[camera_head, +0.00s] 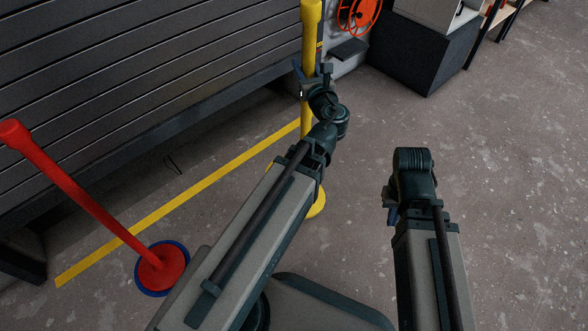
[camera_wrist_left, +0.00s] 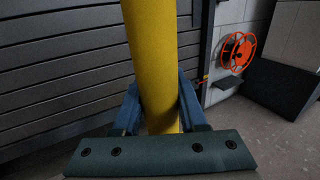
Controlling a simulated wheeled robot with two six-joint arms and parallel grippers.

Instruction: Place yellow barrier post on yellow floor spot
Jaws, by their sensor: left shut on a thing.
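The yellow barrier post (camera_head: 311,35) stands roughly upright in the head view. Its shaft (camera_wrist_left: 150,50) fills the middle of the left wrist view. My left gripper (camera_head: 313,80) is shut on the shaft, with a finger on each side. A yellow round edge (camera_head: 316,206) shows on the floor beside my left forearm. My arm hides most of it, so I cannot tell the post's base from the yellow floor spot, or whether the base touches the floor. My right gripper (camera_head: 391,207) is at the right, away from the post; its fingers are mostly hidden.
A red post (camera_head: 80,195) stands on a blue-rimmed spot (camera_head: 143,287) at the left. A yellow floor line (camera_head: 180,200) runs before the grey slatted wall (camera_head: 130,70). An orange reel (camera_head: 358,12) and dark cabinet (camera_head: 425,55) are behind. Floor at right is clear.

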